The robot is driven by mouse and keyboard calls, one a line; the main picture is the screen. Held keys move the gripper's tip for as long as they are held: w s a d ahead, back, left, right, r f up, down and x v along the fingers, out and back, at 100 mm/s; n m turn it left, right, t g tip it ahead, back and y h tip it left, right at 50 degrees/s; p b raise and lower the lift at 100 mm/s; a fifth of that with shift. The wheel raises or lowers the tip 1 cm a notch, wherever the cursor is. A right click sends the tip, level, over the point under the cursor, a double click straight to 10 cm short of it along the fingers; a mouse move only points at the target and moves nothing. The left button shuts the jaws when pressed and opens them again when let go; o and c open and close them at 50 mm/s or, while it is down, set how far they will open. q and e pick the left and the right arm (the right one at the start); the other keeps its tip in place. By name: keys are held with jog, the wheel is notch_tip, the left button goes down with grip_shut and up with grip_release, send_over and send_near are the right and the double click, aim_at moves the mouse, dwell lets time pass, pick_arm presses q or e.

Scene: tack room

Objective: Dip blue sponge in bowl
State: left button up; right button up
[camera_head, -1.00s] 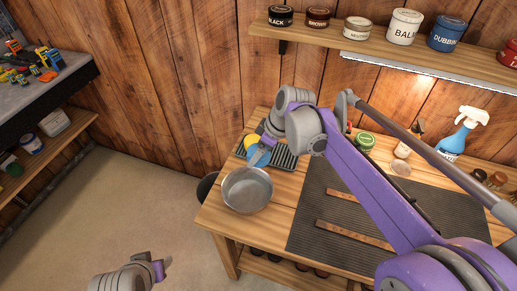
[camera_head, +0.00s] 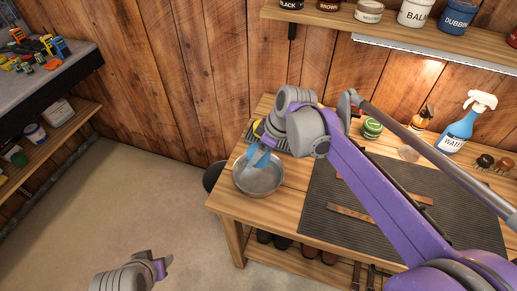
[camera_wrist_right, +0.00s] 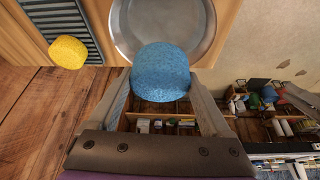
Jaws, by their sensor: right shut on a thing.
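The metal bowl (camera_head: 265,182) stands at the left end of the wooden workbench. The blue sponge (camera_head: 259,158) is over the far part of the bowl in the head view. My right gripper (camera_head: 265,146) is shut on it, partly hidden by my own wrist. In the right wrist view the blue sponge (camera_wrist_right: 161,73) sits between the fingers and overlaps the bowl's (camera_wrist_right: 190,18) near rim. I cannot tell whether it touches the bowl. My left gripper (camera_head: 166,264) is low at the left, away from the bench, and its jaw opening is unclear.
A dark ribbed mat (camera_head: 345,220) with brown straps covers the bench to the right. A blue spray bottle (camera_head: 460,128) stands at the back right. A shelf of tins (camera_head: 340,20) hangs above.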

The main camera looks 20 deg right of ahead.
notch_tip(320, 180, down, 4)
jog(key=shift+r+b, duration=0.1)
jog(key=shift+b, duration=1.05)
jog(key=shift+f+b, duration=1.6)
jog(key=shift+f, duration=1.3)
pick_arm(q)
notch_tip(320, 180, down, 7)
jog(key=s, duration=0.1)
jog(key=shift+s+r, duration=0.15)
jog(key=shift+s, duration=0.05)
pick_arm(e)
jog(key=shift+r, duration=0.1)
notch_tip(320, 180, up, 12)
jog(key=p, duration=0.8)
jog(key=shift+f, duration=0.25)
jog(key=shift+r+p, duration=0.4)
jog(key=shift+r, duration=0.35)
pick_arm(q)
notch_tip(320, 180, up, 10)
jog(key=w, duration=0.3)
jog(key=shift+r, duration=0.25)
pick_arm(e)
jog(key=shift+w+f, duration=0.1)
pick_arm(q)
jog(key=shift+s, duration=0.15)
